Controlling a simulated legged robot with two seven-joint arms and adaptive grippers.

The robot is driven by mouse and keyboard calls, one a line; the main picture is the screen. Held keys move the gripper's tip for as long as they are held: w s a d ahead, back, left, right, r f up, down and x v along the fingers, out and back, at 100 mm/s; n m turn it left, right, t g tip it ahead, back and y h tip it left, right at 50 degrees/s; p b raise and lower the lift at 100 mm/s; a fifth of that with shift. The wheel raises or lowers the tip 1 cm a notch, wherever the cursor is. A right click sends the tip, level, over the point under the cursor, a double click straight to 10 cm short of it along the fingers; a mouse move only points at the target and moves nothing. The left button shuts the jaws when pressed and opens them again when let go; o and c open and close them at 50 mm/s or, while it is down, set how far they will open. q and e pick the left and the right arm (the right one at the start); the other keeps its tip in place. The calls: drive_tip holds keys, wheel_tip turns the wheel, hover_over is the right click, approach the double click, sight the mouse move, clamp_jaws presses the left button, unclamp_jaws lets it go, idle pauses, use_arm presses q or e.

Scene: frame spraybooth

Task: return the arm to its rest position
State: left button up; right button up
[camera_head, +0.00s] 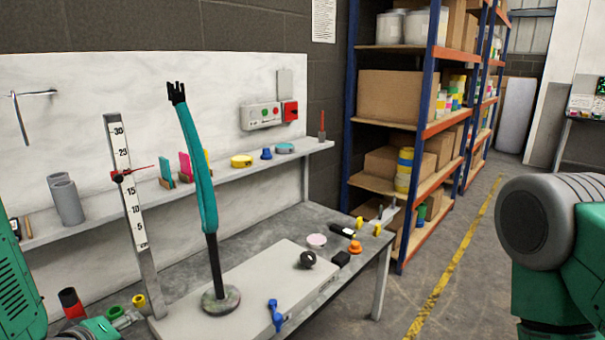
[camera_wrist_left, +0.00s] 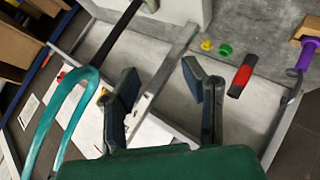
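My left gripper (camera_wrist_left: 160,88) is open in the left wrist view. Its two dark fingers stand wide apart with nothing held between them, and the metal scale post shows behind the gap. In the head view my left arm (camera_head: 17,285) enters at the left edge; its fingers cannot be made out there. My right arm (camera_head: 560,250) fills the right edge of the head view, with a grey rounded joint. Its gripper is out of view. A teal frame part (camera_head: 200,175) stands upright on a round-based stand (camera_head: 220,298); its teal curve shows in the left wrist view (camera_wrist_left: 62,115).
The numbered scale post (camera_head: 130,200) stands beside the stand on the grey bench (camera_head: 262,232). A red-and-black handle (camera_wrist_left: 241,76) and green and yellow caps (camera_wrist_left: 224,50) lie near my left gripper. Blue-orange shelving (camera_head: 425,130) stands behind; floor is clear around the yellow line (camera_head: 450,265).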

use_arm(q)
drive_tip(key=s+d+f+m+g, duration=0.2)
drive_tip(key=s+f, duration=0.3)
drive_tip(key=s, duration=0.4)
drive_tip(key=s+d+f+m+g, duration=0.2)
drive_tip(key=s+f+m+g, duration=0.2)
drive_tip(key=s, duration=0.6)
drive_tip(key=s+d+f+m+g, duration=0.2)
drive_tip(key=s+f+m+g, duration=0.2)
drive_tip(key=s+f, duration=0.4)
drive_tip(key=shift+s+d+f+m, duration=0.25)
drive_tip(key=shift+s+d+m, duration=0.2)
drive_tip(key=shift+s, duration=0.25)
drive_tip(key=shift+w, duration=0.15)
drive_tip(key=shift+a, duration=0.1)
